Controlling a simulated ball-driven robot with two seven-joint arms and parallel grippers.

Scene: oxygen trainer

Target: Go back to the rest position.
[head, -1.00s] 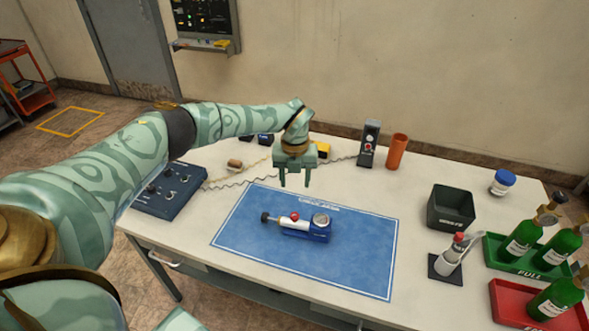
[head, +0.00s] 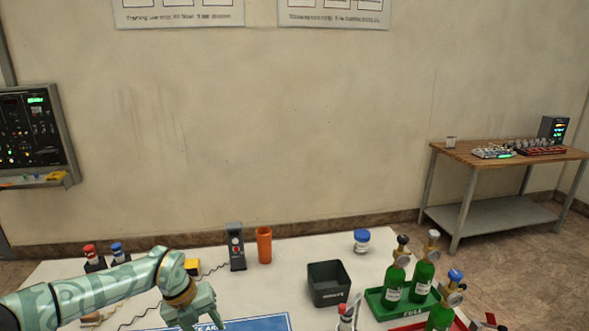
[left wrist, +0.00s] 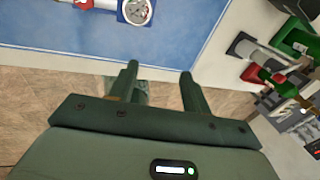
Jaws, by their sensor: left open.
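My left gripper (head: 192,312) is low in the head view, above the white table near the far edge of the blue mat (head: 262,323). In the left wrist view its two fingers (left wrist: 159,72) are apart with nothing between them. Beyond the fingertips lies the near edge of the blue mat (left wrist: 215,35), with part of the regulator and its round gauge (left wrist: 135,10) at the top edge. The regulator is out of the head view. My right gripper is in neither view.
On the table stand an orange cup (head: 264,245), a dark bin (head: 329,284), a blue-lidded jar (head: 361,241) and green bottles (head: 395,283) in a green tray (head: 375,304). A wooden bench (head: 480,155) stands at the right wall.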

